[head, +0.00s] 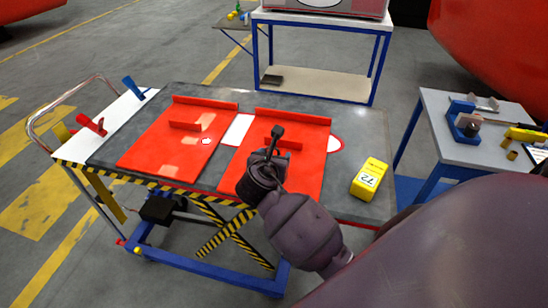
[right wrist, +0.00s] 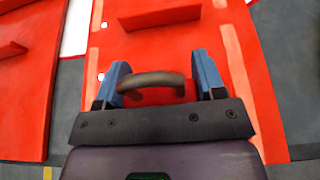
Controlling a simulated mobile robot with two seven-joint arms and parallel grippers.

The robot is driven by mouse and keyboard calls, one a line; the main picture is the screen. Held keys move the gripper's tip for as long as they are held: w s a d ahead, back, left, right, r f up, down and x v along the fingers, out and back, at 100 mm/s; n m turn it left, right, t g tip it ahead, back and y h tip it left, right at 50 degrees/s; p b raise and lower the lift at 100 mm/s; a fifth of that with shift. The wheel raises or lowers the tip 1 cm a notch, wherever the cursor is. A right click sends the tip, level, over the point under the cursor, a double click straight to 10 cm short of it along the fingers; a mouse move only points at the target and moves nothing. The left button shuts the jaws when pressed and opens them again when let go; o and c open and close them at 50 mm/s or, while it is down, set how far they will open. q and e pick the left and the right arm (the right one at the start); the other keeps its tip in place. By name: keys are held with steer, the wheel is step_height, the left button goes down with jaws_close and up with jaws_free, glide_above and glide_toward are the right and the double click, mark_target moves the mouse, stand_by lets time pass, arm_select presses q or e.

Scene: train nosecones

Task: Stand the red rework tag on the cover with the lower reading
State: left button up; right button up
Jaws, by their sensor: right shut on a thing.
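Two red covers lie side by side on the grey table, the left cover (head: 150,150) and the right cover (head: 235,170). Each has a raised far edge and a short ridge. A red tag-like piece (head: 92,125) stands on the white shelf at the left end. What the bar belongs to is unclear. A yellow device (head: 369,179) with a display that looks like 72 lies right of the covers. My left gripper is not in view.
A side table (head: 440,140) at right holds a blue fixture (head: 458,115) and yellow tools. A blue-framed bench (head: 325,85) stands behind.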

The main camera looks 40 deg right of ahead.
steer(key=shift+f, duration=0.1)
steer(key=o, duration=0.9)
steer(key=v, duration=1.2)
